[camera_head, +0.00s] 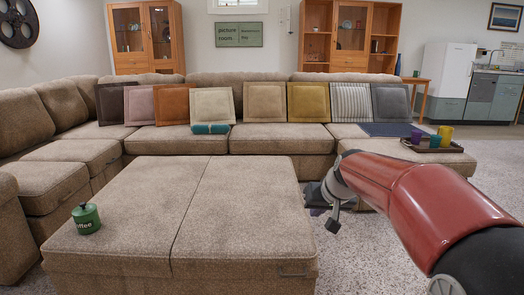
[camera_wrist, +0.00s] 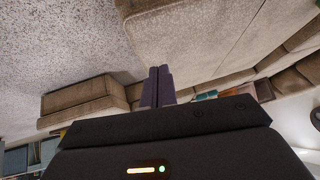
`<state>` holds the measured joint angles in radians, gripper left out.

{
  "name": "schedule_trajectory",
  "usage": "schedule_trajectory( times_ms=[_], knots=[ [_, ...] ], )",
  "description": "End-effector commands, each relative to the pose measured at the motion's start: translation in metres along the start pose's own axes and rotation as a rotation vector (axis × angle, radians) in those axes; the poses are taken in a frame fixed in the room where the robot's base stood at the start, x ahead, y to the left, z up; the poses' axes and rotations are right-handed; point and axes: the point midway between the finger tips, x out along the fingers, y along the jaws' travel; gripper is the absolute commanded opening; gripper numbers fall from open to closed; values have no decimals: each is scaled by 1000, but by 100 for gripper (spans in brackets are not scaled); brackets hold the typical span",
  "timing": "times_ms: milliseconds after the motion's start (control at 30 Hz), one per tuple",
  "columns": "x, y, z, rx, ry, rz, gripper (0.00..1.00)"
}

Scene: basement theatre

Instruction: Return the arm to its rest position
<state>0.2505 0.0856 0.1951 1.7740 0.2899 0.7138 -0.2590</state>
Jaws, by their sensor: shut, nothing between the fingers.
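My red and black arm reaches in from the right in the head view. My gripper (camera_head: 316,208) is beside the right edge of the large beige ottoman (camera_head: 235,215), above the speckled carpet. In the wrist view, my gripper's two purple-grey fingers (camera_wrist: 159,72) lie together with nothing between them. The ottoman (camera_wrist: 190,35) fills the upper right of that view.
A green coffee canister (camera_head: 87,217) stands on the ottoman's left part. A beige sectional sofa (camera_head: 275,138) with several cushions runs behind. A tray (camera_head: 462,149) with coloured cups rests on its right end. Speckled carpet (camera_head: 375,235) is clear right of the ottoman.

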Motion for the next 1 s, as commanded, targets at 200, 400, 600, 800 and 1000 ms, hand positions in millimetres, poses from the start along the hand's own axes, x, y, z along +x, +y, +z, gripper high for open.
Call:
schedule_trajectory(
  times_ms=[200, 400, 600, 800, 1000],
  knots=[
    [-101, -25, 84, -33, -48, 89, 0],
    [-159, -28, 171, -27, -81, 143, 0],
    [-180, -22, 232, -14, -102, 166, 0],
    [-183, -20, 248, -10, -108, 172, 0],
    [-183, -20, 248, -10, -108, 172, 0]
  ],
)
